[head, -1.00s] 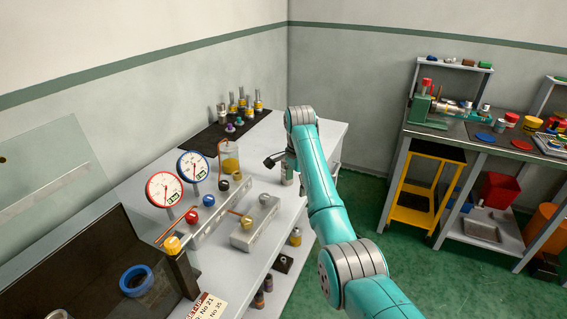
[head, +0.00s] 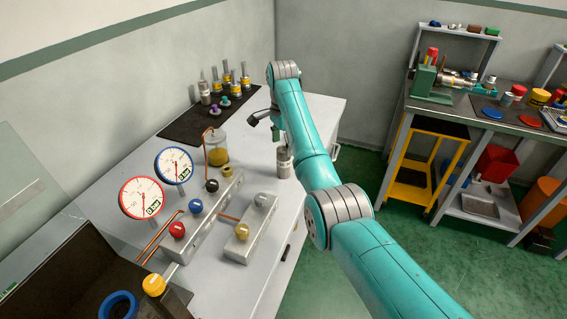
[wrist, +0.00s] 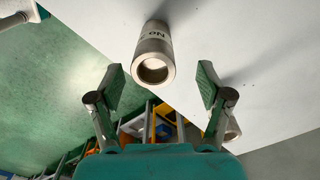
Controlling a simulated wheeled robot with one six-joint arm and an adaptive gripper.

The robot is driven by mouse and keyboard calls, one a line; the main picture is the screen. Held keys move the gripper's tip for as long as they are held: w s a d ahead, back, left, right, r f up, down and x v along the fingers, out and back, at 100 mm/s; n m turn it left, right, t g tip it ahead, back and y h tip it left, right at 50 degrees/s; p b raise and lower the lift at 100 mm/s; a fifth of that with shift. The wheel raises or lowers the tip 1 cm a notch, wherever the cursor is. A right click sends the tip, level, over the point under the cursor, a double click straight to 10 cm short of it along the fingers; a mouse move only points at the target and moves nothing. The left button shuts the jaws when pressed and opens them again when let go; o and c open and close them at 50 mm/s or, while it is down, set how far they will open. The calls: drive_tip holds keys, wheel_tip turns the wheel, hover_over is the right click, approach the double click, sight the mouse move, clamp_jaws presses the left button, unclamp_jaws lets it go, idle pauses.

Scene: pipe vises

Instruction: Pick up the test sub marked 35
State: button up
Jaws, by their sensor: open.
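A grey metal cylinder (head: 284,163) stands on the white bench near its right edge, just below my gripper (head: 265,126) in the head view. In the wrist view a grey metal cylinder (wrist: 155,55) with a hollow end shows dark lettering that reads "NO". Its number is not readable. My gripper (wrist: 161,84) is open, with its two green-padded fingers apart and nothing between them. The cylinder appears beyond the fingertips, about in line with the gap. A second metal cylinder (wrist: 233,128) is partly hidden behind the right finger.
A black mat (head: 185,128) at the back of the bench holds several upright fittings. A glass jar (head: 217,150), gauges (head: 142,198) and valve blocks (head: 240,245) stand to the left. A clear panel (head: 35,190) is at far left. A second workbench (head: 440,98) stands right.

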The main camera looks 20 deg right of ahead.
sight(284, 158)
drive_tip(key=shift+s+d+f, duration=0.1)
drive_tip(key=shift+s+f, duration=0.1)
drive_tip(key=shift+f, duration=1.25)
drive_tip(key=shift+s+d+f, duration=0.1)
drive_tip(key=shift+s+f, duration=0.05)
drive_tip(key=shift+f, duration=1.25)
drive_tip(key=shift+r, duration=0.1)
clamp_jaws()
